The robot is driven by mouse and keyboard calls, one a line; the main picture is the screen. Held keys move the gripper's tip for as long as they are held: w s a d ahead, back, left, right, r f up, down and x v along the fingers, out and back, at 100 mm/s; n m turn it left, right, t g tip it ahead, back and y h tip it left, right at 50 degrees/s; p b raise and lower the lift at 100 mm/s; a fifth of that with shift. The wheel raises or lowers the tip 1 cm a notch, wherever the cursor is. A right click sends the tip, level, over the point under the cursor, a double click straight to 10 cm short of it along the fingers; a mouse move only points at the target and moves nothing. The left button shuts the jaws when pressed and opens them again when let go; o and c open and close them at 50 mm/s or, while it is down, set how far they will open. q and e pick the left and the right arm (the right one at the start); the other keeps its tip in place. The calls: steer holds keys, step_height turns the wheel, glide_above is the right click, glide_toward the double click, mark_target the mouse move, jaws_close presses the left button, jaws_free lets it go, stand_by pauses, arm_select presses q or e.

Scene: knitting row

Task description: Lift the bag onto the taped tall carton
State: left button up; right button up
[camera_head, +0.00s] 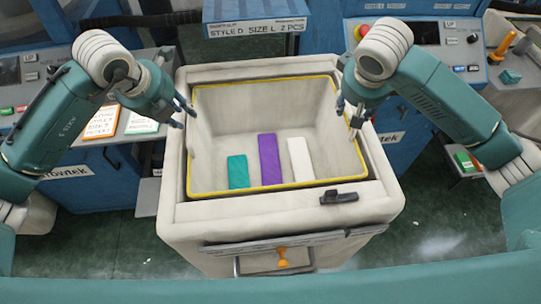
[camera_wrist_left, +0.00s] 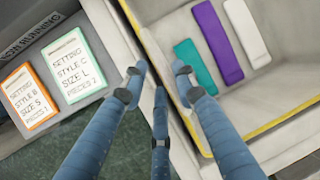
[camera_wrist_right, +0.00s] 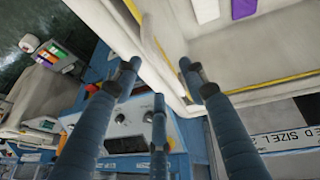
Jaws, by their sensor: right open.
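I cannot make out a bag or a taped tall carton in any view. A large off-white open bin (camera_head: 300,208) with a yellow inner rim stands in the middle. In it lie a teal block (camera_head: 238,171), a purple block (camera_head: 269,160) and a white block (camera_head: 300,160). My left gripper (camera_head: 184,112) is over the bin's left edge, its fingers apart with the pale edge showing between them in the left wrist view (camera_wrist_left: 159,73). My right gripper (camera_head: 350,112) is open over the right edge. The right wrist view (camera_wrist_right: 160,70) shows a pale wall between its fingers.
Blue machines stand behind the bin, with a "Style D" label (camera_head: 257,28). Two setting cards, orange-edged (camera_head: 102,122) and green-edged (camera_head: 141,121), lie at left. A black clip-like piece (camera_head: 339,197) sits on the bin's front ledge. Green floor (camera_head: 440,240) is free at right.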

mark_target(189, 120)
arm_select(q)
steer(key=x, duration=0.5)
arm_select(e)
steer(key=x, duration=0.5)
arm_select(q)
steer(key=shift+a, duration=0.1)
steer(key=c, duration=0.6)
arm_select(e)
steer(key=c, duration=0.6)
arm_select(q)
jaws_close()
arm_select(e)
jaws_close()
steer(key=shift+r, duration=0.1)
